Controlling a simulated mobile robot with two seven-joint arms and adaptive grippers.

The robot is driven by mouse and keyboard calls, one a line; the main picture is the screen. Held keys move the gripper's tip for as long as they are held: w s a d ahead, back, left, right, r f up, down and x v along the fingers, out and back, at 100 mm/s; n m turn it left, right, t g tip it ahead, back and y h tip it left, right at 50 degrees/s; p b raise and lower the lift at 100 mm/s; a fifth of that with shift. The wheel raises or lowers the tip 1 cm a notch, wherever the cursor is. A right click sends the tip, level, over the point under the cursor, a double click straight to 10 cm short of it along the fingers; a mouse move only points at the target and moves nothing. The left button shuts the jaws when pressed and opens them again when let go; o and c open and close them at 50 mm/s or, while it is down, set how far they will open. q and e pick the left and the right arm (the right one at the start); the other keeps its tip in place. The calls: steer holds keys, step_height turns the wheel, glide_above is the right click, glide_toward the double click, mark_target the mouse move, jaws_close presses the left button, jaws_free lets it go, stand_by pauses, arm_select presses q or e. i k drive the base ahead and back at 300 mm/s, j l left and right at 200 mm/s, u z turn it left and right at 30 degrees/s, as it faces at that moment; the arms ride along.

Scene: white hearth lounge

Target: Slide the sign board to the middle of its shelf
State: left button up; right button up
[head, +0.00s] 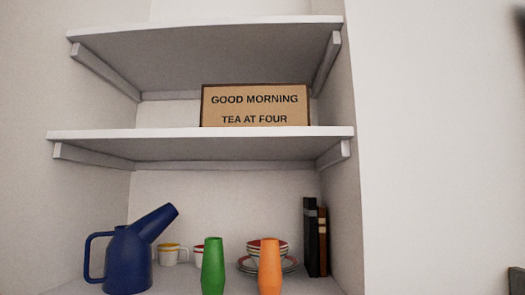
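The sign board (255,105) is a brown rectangle with a dark frame, reading "GOOD MORNING" and "TEA AT FOUR". It stands upright on the middle white shelf (160,135), right of that shelf's centre and close to the right side. The shelf's front edge hides the bottom of the board. Neither of my grippers is in the head view.
A shelf (200,27) is above the board. Below stand a blue watering can (127,255), a green vase (213,266), an orange vase (270,266), cups (169,254), stacked bowls (267,250) and dark books (311,238). The middle shelf looks clear left of the board.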

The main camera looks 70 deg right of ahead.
mark_target(287, 104)
steer(key=k+z, duration=0.1)
steer(key=z, duration=0.35)
steer(key=l+z, duration=0.1)
steer(key=z, duration=0.35)
steer(key=k+l+z, duration=0.1)
steer(key=z, duration=0.35)
steer(key=l+z, duration=0.1)
steer(key=z, duration=0.35)
